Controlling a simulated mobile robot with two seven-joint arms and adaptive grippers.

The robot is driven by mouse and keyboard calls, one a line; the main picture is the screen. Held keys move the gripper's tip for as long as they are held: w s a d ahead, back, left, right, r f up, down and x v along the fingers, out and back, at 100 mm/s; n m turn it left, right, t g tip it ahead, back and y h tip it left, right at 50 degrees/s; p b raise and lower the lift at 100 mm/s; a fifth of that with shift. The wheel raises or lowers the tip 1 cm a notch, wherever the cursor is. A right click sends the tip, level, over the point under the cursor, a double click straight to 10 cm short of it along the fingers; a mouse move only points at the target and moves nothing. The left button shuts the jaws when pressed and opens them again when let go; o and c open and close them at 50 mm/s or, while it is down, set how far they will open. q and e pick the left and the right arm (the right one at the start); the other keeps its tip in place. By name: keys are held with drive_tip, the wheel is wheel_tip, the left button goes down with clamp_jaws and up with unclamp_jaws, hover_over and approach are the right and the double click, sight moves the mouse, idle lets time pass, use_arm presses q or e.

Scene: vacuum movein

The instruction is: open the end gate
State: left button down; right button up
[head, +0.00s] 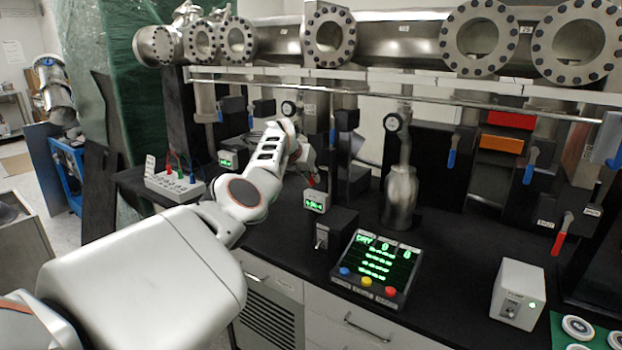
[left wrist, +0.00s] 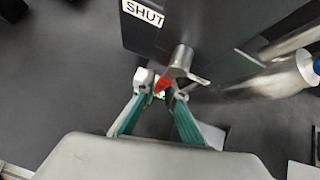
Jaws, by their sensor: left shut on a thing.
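A dark valve block (left wrist: 190,25) with a "SHUT" label (left wrist: 143,13) fills the top of the left wrist view. A metal stem (left wrist: 182,57) comes out of its lower edge, with a short red handle (left wrist: 165,79) on it. My left gripper (left wrist: 160,90) has its green-sided fingers closed on the red handle. In the head view my left arm (head: 268,178) reaches over the bench to the back and hides most of the handle and fingers. My right gripper is in neither view.
A grey box with knobs (head: 175,185) stands left of my arm. A green-lit display panel (head: 378,268), a small dark box (head: 335,232) and a metal bottle (head: 400,195) stand to the right. A flanged manifold (head: 400,40) and rail run above. Another red handle (head: 562,235) hangs at right.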

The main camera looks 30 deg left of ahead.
use_arm(q)
drive_tip(key=c, duration=2.1)
unclamp_jaws()
drive_tip(key=shift+d+f, duration=0.25)
drive_tip(key=shift+d, duration=0.5)
drive_tip(key=shift+a+r, duration=0.1)
drive_tip(key=shift+a, duration=0.05)
drive_tip(key=shift+a+r, duration=0.1)
drive_tip(key=shift+s+r, duration=0.1)
drive_tip(key=v, duration=1.1)
drive_tip(key=shift+s+r, duration=0.2)
drive_tip(key=shift+s, duration=0.1)
drive_tip(key=shift+a, duration=0.1)
